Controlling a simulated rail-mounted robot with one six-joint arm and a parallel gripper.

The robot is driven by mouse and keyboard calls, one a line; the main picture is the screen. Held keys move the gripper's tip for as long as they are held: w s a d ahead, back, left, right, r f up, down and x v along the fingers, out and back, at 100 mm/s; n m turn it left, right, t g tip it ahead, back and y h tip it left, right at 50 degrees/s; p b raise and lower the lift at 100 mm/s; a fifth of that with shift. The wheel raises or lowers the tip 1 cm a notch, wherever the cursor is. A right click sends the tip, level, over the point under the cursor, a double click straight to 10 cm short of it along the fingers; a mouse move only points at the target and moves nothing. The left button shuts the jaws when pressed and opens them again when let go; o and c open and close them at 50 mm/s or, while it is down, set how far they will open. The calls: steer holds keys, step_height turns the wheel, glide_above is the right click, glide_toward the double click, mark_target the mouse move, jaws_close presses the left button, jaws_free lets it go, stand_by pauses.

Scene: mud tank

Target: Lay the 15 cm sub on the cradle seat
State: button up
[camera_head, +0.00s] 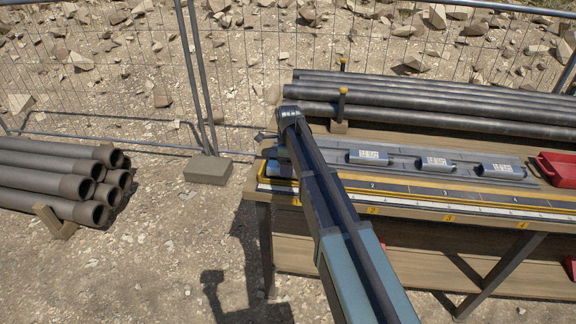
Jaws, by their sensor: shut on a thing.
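My gripper (277,152) is at the left end of the bench, below my wrist and mostly hidden by my arm. It is shut on a blue-grey piece, apparently a sub (281,169), of which only a small part shows; whether it touches the bench top is unclear. Three short grey subs with white labels lie in a row on the grey rack: a left one (368,157), a middle one (435,164) and a right one (502,170). Their label text is too small to read. I cannot make out the cradle seat for certain.
The wooden bench (400,209) has numbered yellow tags along its front edge. Long dark pipes (440,112) lie behind the rack, beside yellow-topped posts (342,104). A red tray (557,169) is at the right. Stacked pipes (60,178) lie on the ground left; a mesh fence (100,80) stands behind.

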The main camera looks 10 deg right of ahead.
steer(key=shift+f, duration=0.3)
steer(key=o, duration=1.4)
steer(key=shift+o, duration=0.2)
steer(key=shift+r, duration=0.1)
step_height(320, 180, up, 7)
steer(key=p, duration=0.7)
